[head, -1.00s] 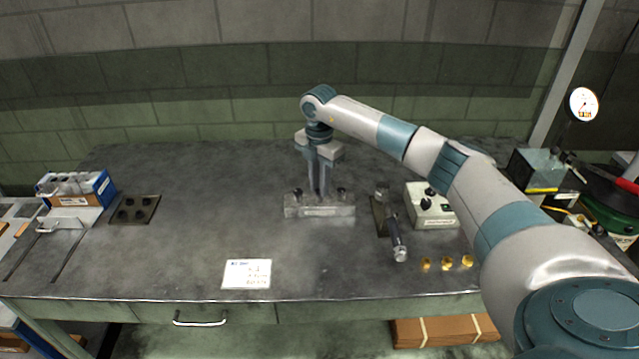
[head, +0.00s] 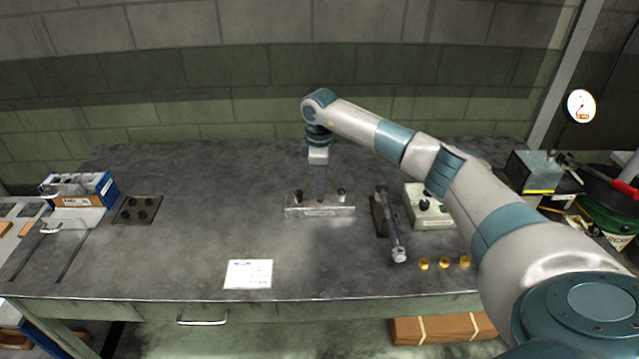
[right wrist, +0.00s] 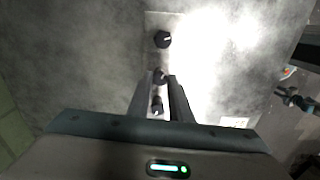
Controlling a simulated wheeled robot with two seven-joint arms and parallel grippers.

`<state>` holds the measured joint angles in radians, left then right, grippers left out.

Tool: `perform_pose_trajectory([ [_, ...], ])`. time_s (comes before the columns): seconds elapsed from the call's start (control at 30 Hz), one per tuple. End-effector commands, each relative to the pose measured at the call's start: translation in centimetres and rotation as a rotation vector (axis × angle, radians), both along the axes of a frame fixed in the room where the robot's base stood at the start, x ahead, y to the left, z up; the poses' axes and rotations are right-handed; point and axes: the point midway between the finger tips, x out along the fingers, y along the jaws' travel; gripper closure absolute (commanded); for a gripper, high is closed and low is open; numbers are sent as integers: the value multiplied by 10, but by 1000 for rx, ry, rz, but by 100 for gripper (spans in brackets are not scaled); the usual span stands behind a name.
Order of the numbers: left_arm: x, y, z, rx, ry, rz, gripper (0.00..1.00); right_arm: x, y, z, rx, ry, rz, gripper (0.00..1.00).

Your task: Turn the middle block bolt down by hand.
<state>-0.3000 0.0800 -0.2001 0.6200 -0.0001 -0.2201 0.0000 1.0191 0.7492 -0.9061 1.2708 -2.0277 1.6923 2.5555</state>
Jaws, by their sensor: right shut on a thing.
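The metal block (head: 320,211) lies on the bench, in the middle of the head view. A dark bolt stands at its left end (head: 298,196) and another at its right end (head: 341,193). My right gripper (head: 320,194) points straight down over the block's middle and hides the middle bolt there. In the right wrist view the middle bolt (right wrist: 160,76) sits between the fingertips, and the gripper is shut on it. One end bolt (right wrist: 162,38) shows beyond the fingers and the other (right wrist: 156,105) shows between them. My left gripper is out of view.
A wrench-like tool (head: 391,228) stands right of the block, beside a white control box (head: 429,207). Several brass pieces (head: 445,262) lie near the front edge. A paper card (head: 248,274) lies front left. The bench left of the block is mostly clear.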

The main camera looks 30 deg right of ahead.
Motion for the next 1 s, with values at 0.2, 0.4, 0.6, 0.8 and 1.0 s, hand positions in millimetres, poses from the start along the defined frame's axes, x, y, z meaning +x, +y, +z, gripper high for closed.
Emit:
perform_pose_trajectory([
  [0.2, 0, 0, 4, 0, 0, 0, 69, 3, -2, 6, -2, -11, -77, 100],
  [0.4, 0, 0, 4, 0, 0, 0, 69, 3, -2, 6, -2, -12, -96, 100],
  [0.6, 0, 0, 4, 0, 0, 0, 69, 3, -2, 6, -2, -12, -96, 100],
  [0.8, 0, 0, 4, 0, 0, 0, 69, 3, -2, 5, -1, -10, -95, 62],
  [1.0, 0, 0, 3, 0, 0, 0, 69, 2, -1, 2, -1, -6, -92, 62],
])
